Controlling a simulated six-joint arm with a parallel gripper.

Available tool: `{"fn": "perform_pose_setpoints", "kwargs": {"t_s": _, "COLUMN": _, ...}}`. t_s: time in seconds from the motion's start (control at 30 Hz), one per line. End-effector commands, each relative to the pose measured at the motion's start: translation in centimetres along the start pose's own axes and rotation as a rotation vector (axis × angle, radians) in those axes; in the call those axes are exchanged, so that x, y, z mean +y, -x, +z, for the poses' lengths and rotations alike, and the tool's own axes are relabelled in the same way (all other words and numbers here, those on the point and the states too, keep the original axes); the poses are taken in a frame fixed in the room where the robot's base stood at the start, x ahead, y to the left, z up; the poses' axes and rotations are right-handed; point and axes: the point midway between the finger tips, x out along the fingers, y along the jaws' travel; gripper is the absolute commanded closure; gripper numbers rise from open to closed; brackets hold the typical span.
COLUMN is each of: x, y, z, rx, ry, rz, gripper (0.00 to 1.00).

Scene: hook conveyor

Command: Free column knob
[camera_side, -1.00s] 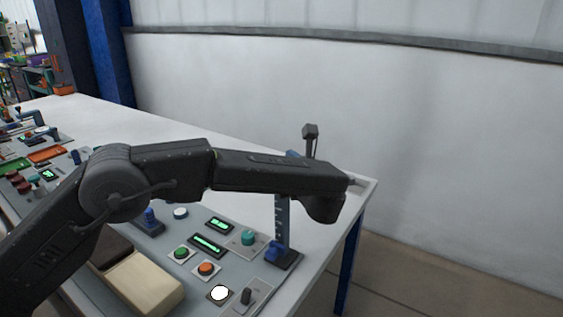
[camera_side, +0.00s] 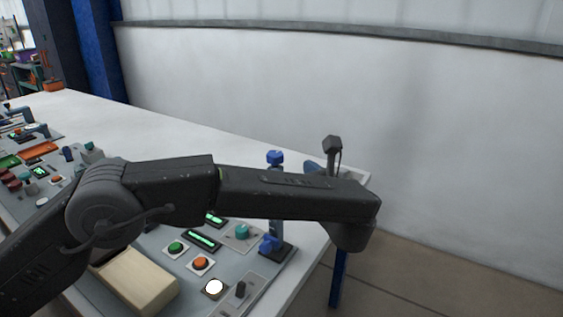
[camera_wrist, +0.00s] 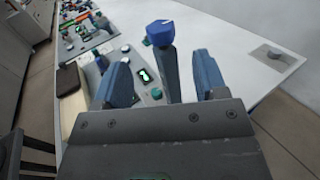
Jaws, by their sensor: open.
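A dark blue column (camera_side: 275,178) stands on a dark base at the right end of the panel. A blue knob (camera_side: 275,157) caps its top, and a second blue knob (camera_side: 268,244) sits low on it. My forearm crosses in front of the column's middle. In the wrist view my gripper (camera_wrist: 163,60) is open, its two blue fingers apart. The column (camera_wrist: 171,80) and its top knob (camera_wrist: 160,33) appear between and beyond the fingers, touching neither visibly. The depth gap is unclear. In the side view my gripper is mostly hidden behind my arm.
The panel holds a green button (camera_side: 176,248), an orange button (camera_side: 201,263), a white button (camera_side: 214,287), a teal knob (camera_side: 242,232) and a small dark lever (camera_side: 240,290). A cream block (camera_side: 135,282) lies at the front. The white tabletop (camera_side: 150,130) behind is clear.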

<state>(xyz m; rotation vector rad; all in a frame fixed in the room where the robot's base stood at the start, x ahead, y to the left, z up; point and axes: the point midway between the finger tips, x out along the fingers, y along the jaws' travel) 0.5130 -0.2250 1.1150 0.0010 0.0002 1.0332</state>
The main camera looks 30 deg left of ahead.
Motion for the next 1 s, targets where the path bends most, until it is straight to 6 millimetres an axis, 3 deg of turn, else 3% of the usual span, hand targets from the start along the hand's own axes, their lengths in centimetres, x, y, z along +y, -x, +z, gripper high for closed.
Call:
{"fn": "perform_pose_setpoints", "kwargs": {"t_s": 0.13, "x": 0.0, "y": 2.8, "z": 0.0, "rx": 0.001, "ry": 0.002, "rz": -0.002, "gripper": 0.34}}
{"fn": "perform_pose_setpoints", "kwargs": {"t_s": 0.33, "x": 0.0, "y": 4.5, "z": 0.0, "rx": 0.001, "ry": 0.001, "rz": -0.001, "gripper": 0.34}}
{"fn": "perform_pose_setpoints", "kwargs": {"t_s": 0.87, "x": 0.0, "y": 4.7, "z": 0.1, "rx": 0.001, "ry": 0.002, "rz": 0.001, "gripper": 0.34}}
{"fn": "perform_pose_setpoints", "kwargs": {"t_s": 1.0, "x": 0.7, "y": 3.4, "z": 0.8, "rx": 0.044, "ry": 0.031, "rz": 0.014, "gripper": 0.34}}
